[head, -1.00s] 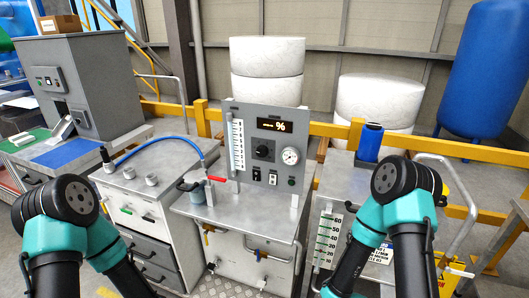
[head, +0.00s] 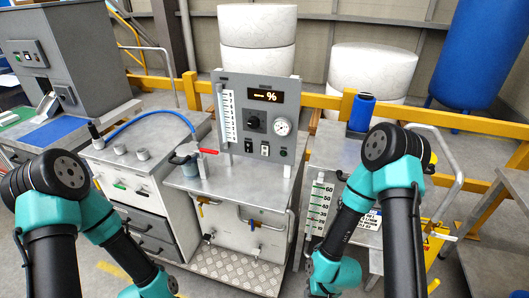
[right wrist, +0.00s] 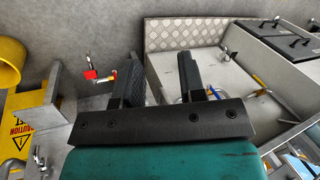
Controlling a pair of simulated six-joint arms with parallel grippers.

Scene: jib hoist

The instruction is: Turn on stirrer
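A grey control panel (head: 213,100) stands upright on the middle steel bench in the head view. It has a display (head: 263,96) reading dashes and a percent sign, a black knob (head: 256,122) and a round gauge (head: 282,127). Below are two small black-and-white switches, a left one (head: 249,146) and a right one (head: 264,149), and a dark round button (head: 283,152). No label is legible. My right gripper (right wrist: 160,75) is open and empty in the right wrist view, with its fingers apart, away from the panel. My left gripper is out of view; only its arm shows.
A red-handled valve (head: 205,151) and a blue hose (head: 150,114) sit left of the panel. A blue cylinder (head: 362,112) stands on the right bench. A tread plate (head: 235,268) lies in front of the middle cabinet. A yellow caution sign (right wrist: 22,128) is at the right wrist view's left.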

